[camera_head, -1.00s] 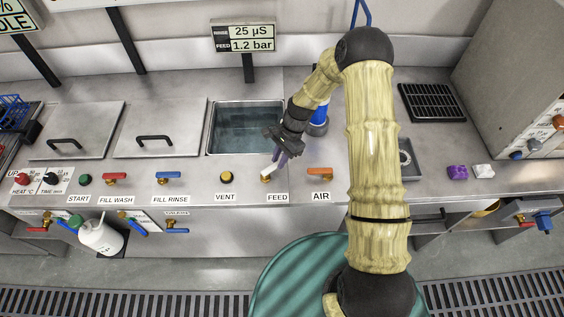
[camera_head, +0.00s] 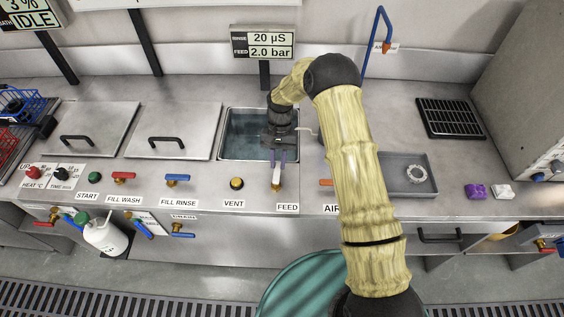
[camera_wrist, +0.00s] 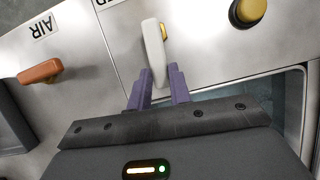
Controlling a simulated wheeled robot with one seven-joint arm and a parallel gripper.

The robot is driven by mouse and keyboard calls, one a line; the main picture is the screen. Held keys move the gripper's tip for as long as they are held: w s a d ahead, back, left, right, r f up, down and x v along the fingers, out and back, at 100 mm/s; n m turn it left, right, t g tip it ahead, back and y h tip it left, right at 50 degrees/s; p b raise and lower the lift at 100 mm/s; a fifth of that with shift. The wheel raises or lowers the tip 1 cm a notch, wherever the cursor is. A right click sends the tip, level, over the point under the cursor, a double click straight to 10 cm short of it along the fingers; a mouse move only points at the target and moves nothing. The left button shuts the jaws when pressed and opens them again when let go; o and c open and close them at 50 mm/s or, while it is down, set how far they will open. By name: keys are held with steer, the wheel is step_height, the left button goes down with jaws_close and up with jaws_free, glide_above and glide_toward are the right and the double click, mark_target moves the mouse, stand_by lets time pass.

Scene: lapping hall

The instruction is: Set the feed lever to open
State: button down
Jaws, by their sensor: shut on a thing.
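The feed lever (camera_head: 276,175) is a white handle on a brass valve at the counter's front, above the FEED label (camera_head: 287,207). It points back from its valve toward the sink. In the wrist view the lever (camera_wrist: 153,48) runs straight down between my purple fingers. My gripper (camera_head: 278,162) is shut on the lever's free end, and it also shows in the wrist view (camera_wrist: 161,80). The display (camera_head: 263,44) reads FEED 2.0 bar and 20 µS.
The yellow-black VENT button (camera_head: 237,184) is left of the lever. The orange AIR lever (camera_head: 326,182) is close on the right, partly behind my arm. The open water-filled sink (camera_head: 240,145) lies behind. A grey tray (camera_head: 395,185) holds a pale ring.

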steer(key=shift+a+n, duration=0.25)
steer(key=shift+n, duration=0.25)
steer(key=c, duration=1.3)
jaws_free()
steer(key=v, duration=0.5)
steer(key=b+v, duration=0.1)
steer(key=v, duration=0.5)
steer(key=b+v, duration=0.1)
steer(key=v, duration=0.5)
steer(key=shift+a+r, duration=0.25)
steer(key=shift+d, duration=0.1)
